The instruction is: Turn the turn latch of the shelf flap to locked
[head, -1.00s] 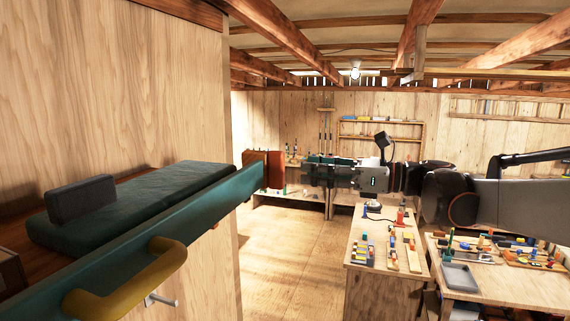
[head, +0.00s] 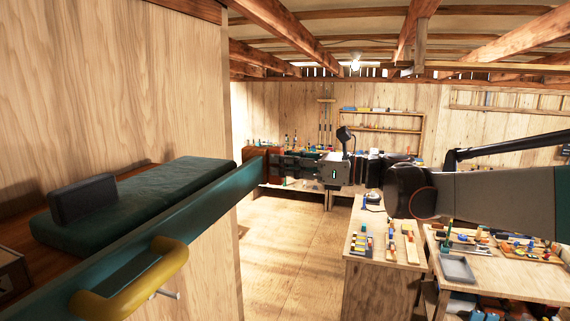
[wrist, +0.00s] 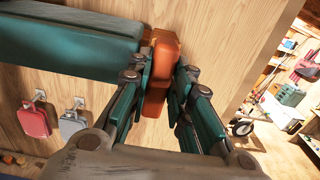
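The orange-brown turn latch (head: 258,163) is at the far end of the teal shelf flap (head: 200,207) in the head view. The flap has a yellow handle (head: 130,287) at its near end. In the wrist view, the latch (wrist: 165,47) is an orange block beside the end of the teal flap (wrist: 70,48). My gripper (wrist: 166,72) has its two teal fingers on either side of the latch, apart, with the left finger closest to it. Whether either finger touches it is hard to tell. In the head view, my gripper (head: 280,165) reaches the latch from the right and partly covers it.
A dark green pad (head: 130,210) with a dark block (head: 83,198) lies on the shelf behind the flap. Workbenches with small items (head: 390,250) stand at the right. The wooden floor (head: 285,265) between is clear. Red and grey tags (wrist: 34,120) hang below the flap.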

